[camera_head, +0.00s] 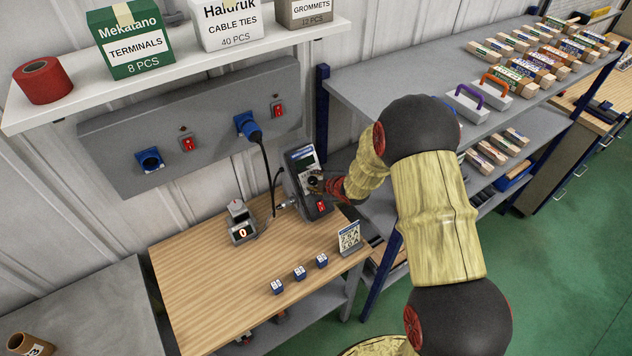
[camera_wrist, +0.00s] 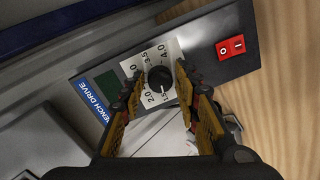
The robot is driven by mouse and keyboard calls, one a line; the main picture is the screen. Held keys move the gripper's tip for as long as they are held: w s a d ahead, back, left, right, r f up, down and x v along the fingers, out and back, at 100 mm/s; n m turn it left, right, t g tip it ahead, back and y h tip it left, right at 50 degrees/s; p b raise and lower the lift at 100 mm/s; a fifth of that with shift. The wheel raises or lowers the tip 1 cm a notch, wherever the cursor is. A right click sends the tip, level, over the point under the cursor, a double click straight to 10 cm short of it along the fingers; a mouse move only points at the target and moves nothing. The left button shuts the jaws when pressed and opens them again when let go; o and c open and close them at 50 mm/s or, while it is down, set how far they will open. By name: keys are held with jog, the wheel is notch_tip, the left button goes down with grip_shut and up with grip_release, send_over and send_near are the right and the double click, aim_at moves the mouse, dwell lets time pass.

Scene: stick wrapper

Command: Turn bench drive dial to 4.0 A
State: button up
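The bench drive (camera_head: 305,170) is a dark box with a sloped face, standing at the back right of the wooden bench. Its black round dial (camera_wrist: 160,79) sits on a white scale plate in the wrist view, with readable marks including 2.0, 3.5 and 4.0. I cannot tell which mark the dial points to. My gripper (camera_wrist: 158,72) is open, its two yellow-and-black fingers on either side of the dial, with a small gap visible at each side. In the head view my gripper (camera_head: 326,185) reaches the drive's face from the right and partly hides the dial.
A red rocker switch (camera_wrist: 230,47) is close to the dial on the same face. A small grey device reading 0 (camera_head: 242,230), several blue blocks (camera_head: 299,272) and a printed card (camera_head: 349,238) stand on the bench (camera_head: 200,300). A blue plug (camera_head: 248,128) hangs a cable to the drive.

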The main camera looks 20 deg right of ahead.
grip_shut()
